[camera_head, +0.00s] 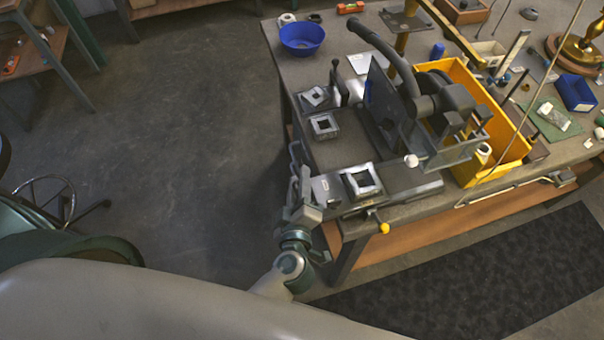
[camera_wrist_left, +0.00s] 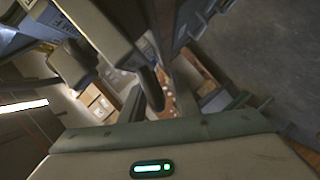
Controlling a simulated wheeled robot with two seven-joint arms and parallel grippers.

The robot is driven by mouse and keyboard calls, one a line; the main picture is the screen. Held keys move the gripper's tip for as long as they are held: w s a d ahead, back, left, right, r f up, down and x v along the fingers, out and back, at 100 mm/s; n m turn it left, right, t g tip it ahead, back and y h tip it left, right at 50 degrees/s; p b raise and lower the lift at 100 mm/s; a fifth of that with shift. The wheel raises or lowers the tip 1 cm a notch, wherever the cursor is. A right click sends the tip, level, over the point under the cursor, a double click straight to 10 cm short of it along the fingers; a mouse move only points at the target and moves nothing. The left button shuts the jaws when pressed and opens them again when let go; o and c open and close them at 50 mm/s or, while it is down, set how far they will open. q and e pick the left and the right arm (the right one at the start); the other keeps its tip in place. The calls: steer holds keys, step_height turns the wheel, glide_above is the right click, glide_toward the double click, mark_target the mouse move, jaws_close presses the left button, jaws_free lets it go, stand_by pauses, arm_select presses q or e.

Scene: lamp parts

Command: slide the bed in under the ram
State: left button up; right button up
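The bed (camera_head: 418,186) is a grey metal slide at the front left of the table. A dark square frame with a pale opening (camera_head: 362,181) sits on its left part. The dark press (camera_head: 388,105) with a long curved handle stands behind it; I cannot make out its ram clearly. My left gripper (camera_head: 300,170) is at the table's left edge, just left of the bed's left end. I cannot tell whether it touches the bed. The left wrist view shows close, tilted grey parts, and the finger gap is unclear. My right gripper is not in view.
Two small square-framed blocks (camera_head: 323,126) lie left of the press. A yellow bin (camera_head: 508,135) stands close on its right. A blue bowl (camera_head: 302,38) is at the back left. A yellow-tipped lever (camera_head: 384,228) sticks out at the front edge.

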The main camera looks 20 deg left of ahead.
mark_target(315, 178)
arm_select(q)
steer(key=shift+w, duration=0.1)
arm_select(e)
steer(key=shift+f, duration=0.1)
arm_select(q)
jaws_close()
steer(key=shift+d, duration=0.2)
steer(key=w+d, duration=0.1)
steer(key=d+p, duration=0.1)
steer(key=shift+w+d+p, duration=0.3)
steer(key=shift+w, duration=0.1)
steer(key=shift+w+d+f, duration=0.1)
steer(key=shift+d+f, duration=0.05)
steer(key=shift+c, duration=1.4)
jaws_free()
steer(key=shift+f, duration=0.1)
steer(key=shift+o, duration=1.4)
steer(key=shift+w, duration=0.1)
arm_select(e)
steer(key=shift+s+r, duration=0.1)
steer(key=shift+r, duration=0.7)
